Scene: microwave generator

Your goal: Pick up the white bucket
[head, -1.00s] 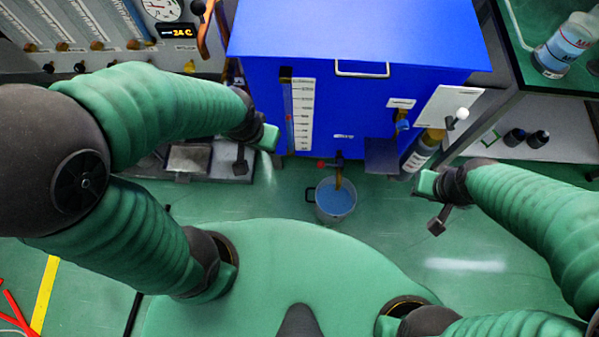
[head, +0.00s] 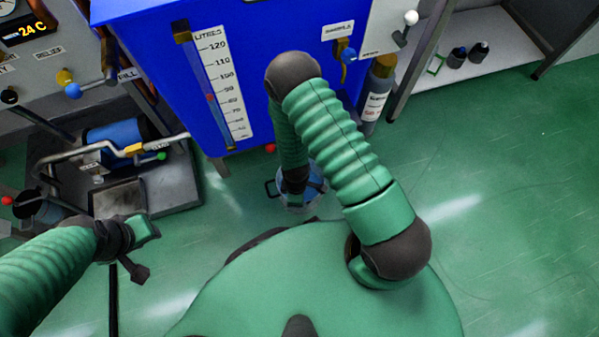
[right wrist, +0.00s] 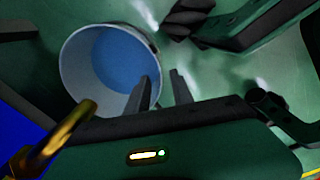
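The white bucket (head: 296,207) stands on the green floor below the blue tank, with blue liquid in it; my right arm hides much of it. My right gripper reaches down over it, and its fingertips are hidden in the head view. In the right wrist view the bucket (right wrist: 73,92) is at upper left. My right gripper (right wrist: 160,90) is open there, with one finger over the bucket's inside and the other outside, the rim between them. My left gripper (head: 140,250) is away at the left, above the floor; its fingers are unclear.
The blue tank (head: 270,60) with a litre scale stands just behind the bucket. A brass pipe (right wrist: 70,135) is close to the bucket in the right wrist view. A pump unit (head: 115,140) is at left. The floor (head: 490,220) at right is clear.

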